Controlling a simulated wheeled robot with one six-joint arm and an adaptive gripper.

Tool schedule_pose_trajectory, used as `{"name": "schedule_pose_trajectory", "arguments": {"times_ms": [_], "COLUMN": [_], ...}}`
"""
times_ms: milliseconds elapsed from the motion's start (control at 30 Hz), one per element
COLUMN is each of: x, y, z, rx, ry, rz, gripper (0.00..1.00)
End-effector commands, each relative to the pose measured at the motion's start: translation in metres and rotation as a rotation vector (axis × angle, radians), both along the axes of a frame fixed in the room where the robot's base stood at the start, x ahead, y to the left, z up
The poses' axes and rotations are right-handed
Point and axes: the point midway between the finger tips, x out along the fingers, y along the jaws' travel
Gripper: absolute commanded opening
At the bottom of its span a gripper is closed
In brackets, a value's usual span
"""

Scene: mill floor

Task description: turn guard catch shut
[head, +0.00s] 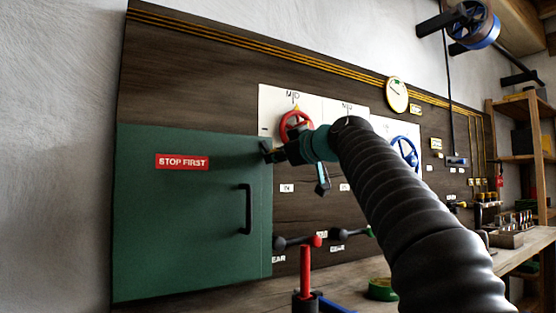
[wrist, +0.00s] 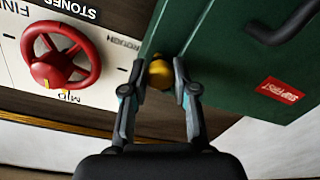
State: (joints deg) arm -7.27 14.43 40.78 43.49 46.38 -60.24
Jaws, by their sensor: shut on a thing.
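The guard is a green door (head: 185,225) with a red STOP FIRST label and a black handle (head: 246,208). It looks closed against the dark board in the head view. Its catch, a small brass-yellow knob (wrist: 159,73), sits at the door's edge in the wrist view, which is turned upside down. My gripper (wrist: 160,84) is shut on this knob, one finger on each side. In the head view my gripper (head: 270,152) is at the door's upper right edge, and the catch is hidden behind it.
A red handwheel (head: 296,124) is close beside my gripper and also shows in the wrist view (wrist: 61,57). A blue wheel (head: 404,152) is farther right. Levers, one with a red upright post (head: 305,270), stand below my arm by the bench (head: 350,277).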

Motion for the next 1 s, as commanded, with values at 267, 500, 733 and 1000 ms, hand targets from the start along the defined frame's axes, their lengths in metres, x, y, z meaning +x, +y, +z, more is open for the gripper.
{"name": "schedule_pose_trajectory", "arguments": {"times_ms": [267, 500, 733, 1000], "x": [0.0004, -0.0001, 0.0003, 0.0003], "y": [0.0008, 0.0007, 0.0007, 0.0006], "z": [-0.0011, -0.0005, -0.0006, -0.0005], "rx": [-0.217, -0.407, -0.574, -0.721], "ry": [-0.146, -0.273, -0.386, -0.483], "rz": [0.002, 0.001, 0.001, 0.001], "gripper": [0.0, 0.0, 0.0, 0.0]}}
